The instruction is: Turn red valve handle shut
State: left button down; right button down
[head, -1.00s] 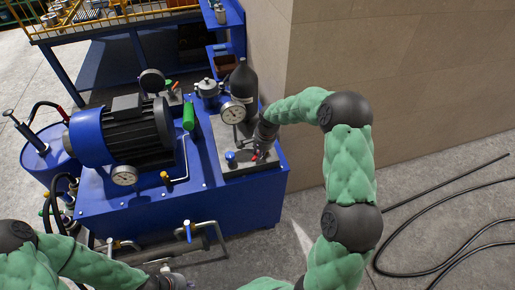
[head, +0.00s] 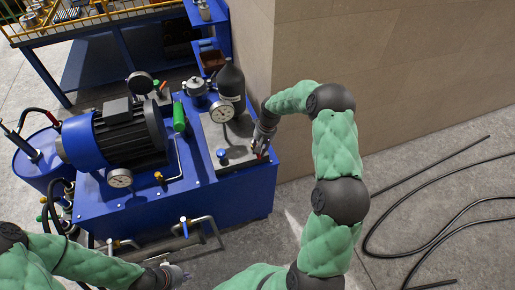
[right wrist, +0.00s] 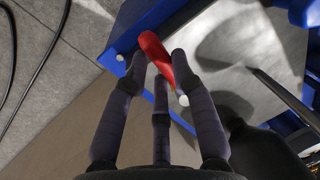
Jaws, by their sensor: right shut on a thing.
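The red valve handle (right wrist: 162,57) lies between the fingers of my right gripper (right wrist: 160,62) in the right wrist view. The fingers are shut on it, one on each side, and its red end sticks out past them. In the head view my right gripper (head: 261,146) is over the right edge of the metal plate (head: 236,133), and it hides most of the handle. My left gripper (head: 183,274) is at the bottom of the head view, in front of the machine and away from the handle. Its fingers are too small to judge.
A dark bottle (head: 231,84) rises behind the plate. Pipes with a blue lever (head: 184,227) run along the front. Black hoses (head: 420,215) lie on the floor at right; a wall stands behind.

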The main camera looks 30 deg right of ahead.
jog(key=shift+d+n, duration=0.2)
jog(key=shift+n, duration=0.3)
jog(key=c, duration=1)
grip_release()
jog(key=shift+d, duration=0.1)
jog(key=r, duration=0.4)
jog(key=d+r, duration=0.1)
jog(key=r, duration=0.3)
jog(key=d+r, duration=0.1)
jog(key=r, duration=0.2)
jog(key=shift+s+d+r, duration=0.1)
jog(key=shift+s+r, duration=0.15)
jog(key=shift+r, duration=0.15)
jog(key=shift+f, duration=0.1)
